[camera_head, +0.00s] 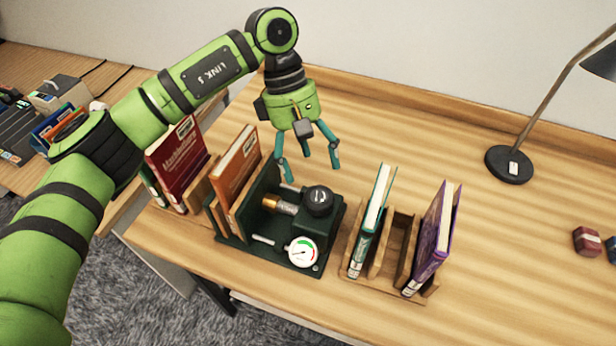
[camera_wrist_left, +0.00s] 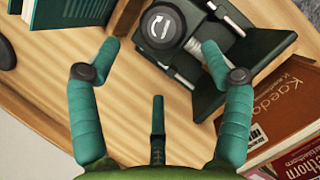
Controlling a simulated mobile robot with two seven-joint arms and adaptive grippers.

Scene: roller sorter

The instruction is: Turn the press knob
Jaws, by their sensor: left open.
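The press (camera_head: 262,238) is a dark green device on the desk with a white round gauge (camera_head: 303,252) on its front. Its black press knob (camera_head: 319,200) stands on top at the right. In the left wrist view the knob (camera_wrist_left: 161,27) shows a white curved arrow, just beyond and between the fingertips. My left gripper (camera_head: 308,174) is open and empty, above and behind the press, with fingers pointing down. It also shows in the left wrist view (camera_wrist_left: 160,52). It appears apart from the knob. My right gripper is not in view.
Red and orange books (camera_head: 237,170) stand left of the press. A wooden rack (camera_head: 396,245) with a teal book (camera_head: 371,220) and a purple book (camera_head: 432,240) stands right. A lamp (camera_head: 510,165) is at the back right. Desk between rack and lamp is clear.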

